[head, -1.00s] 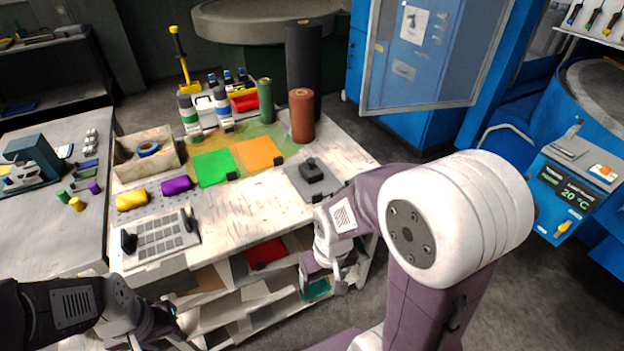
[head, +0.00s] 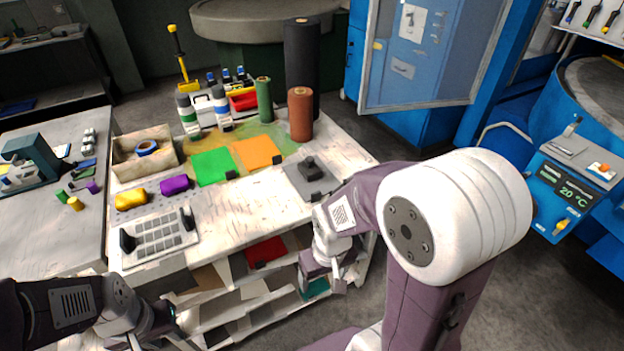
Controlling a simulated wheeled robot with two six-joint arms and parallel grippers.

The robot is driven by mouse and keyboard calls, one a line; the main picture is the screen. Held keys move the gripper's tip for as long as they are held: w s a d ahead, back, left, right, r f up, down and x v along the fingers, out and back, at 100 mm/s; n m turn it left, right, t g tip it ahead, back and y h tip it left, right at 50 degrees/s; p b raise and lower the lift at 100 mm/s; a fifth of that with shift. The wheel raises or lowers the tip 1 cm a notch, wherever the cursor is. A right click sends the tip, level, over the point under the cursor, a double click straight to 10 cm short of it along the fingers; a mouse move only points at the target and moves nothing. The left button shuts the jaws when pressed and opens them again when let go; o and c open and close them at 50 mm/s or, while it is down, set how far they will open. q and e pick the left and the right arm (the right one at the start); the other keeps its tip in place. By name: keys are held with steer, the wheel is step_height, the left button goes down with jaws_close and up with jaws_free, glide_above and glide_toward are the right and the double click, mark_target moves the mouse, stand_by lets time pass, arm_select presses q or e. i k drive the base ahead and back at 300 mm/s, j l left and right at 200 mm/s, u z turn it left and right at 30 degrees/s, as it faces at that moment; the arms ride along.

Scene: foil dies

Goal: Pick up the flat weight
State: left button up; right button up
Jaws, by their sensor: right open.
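The flat weight looks to be the dark block with a knob on top (head: 311,170). It sits on a grey square plate (head: 296,180) near the right edge of the workbench. My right gripper (head: 332,284) is open and empty. It hangs in front of the bench's right side, lower in the picture than the block and apart from it. My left gripper (head: 160,338) is low at the bottom left, in front of the bench. Its fingers are partly cut off by the frame edge, and I cannot tell how they stand.
Green (head: 213,167) and orange (head: 257,152) sheets lie left of the plate. A brown roll (head: 301,114) and a tall black roll (head: 302,60) stand behind it. A grey grid tray (head: 160,237) lies at the front left. The bench top (head: 245,205) between is clear.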

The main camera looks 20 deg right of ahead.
mark_target(310, 170)
steer(key=i+l+u, duration=0.3)
steer(key=l, duration=0.3)
steer(key=i+l+u, duration=0.3)
steer(key=l, duration=0.35)
